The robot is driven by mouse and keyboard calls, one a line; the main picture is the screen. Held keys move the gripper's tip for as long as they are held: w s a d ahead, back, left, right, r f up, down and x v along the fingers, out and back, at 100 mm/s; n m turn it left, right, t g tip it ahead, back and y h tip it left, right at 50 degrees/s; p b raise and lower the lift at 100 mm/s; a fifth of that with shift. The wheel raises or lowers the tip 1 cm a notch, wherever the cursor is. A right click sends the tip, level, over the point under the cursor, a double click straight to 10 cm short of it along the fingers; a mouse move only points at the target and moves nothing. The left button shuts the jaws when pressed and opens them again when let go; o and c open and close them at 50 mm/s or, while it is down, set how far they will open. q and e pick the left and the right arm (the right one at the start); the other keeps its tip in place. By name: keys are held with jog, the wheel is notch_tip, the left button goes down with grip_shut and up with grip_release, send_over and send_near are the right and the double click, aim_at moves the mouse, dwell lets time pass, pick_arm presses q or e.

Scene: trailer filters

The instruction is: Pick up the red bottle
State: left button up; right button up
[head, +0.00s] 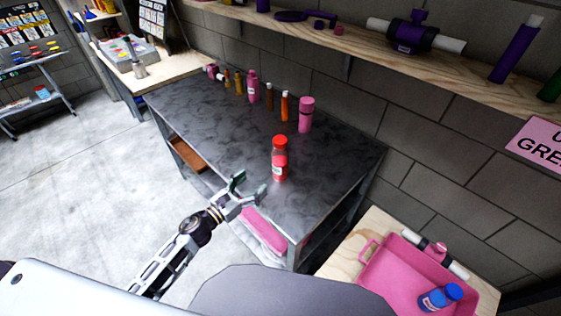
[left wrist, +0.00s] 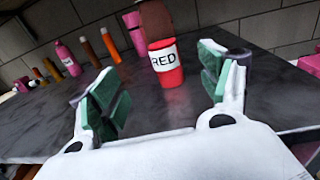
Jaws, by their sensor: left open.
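The red bottle (head: 279,158) stands upright on the dark table (head: 225,140), near its front edge. It has a white label, which reads RED in the left wrist view (left wrist: 166,66). My left gripper (head: 249,188) is open and empty at the table's front edge, to the lower left of the bottle and apart from it. In the left wrist view the open green-padded fingers (left wrist: 160,85) frame the bottle, which is ahead of them and between them in the picture. My right gripper is not in view.
Behind the red bottle stand a pink bottle (head: 306,115), an orange bottle (head: 285,106) and several other bottles. A shelf (head: 350,45) runs along the wall above. A pink tray (head: 375,275) with a blue bottle (head: 440,297) is at lower right. The table around the red bottle is clear.

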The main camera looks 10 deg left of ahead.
aim_at(274, 165)
pick_arm(q)
jog(key=shift+w, duration=0.1)
jog(key=shift+p+x, duration=0.5)
jog(key=shift+x, duration=3.45)
jog(key=shift+w+d+p, duration=0.2)
jog(key=shift+w+p, duration=0.05)
jog(key=shift+p, duration=0.05)
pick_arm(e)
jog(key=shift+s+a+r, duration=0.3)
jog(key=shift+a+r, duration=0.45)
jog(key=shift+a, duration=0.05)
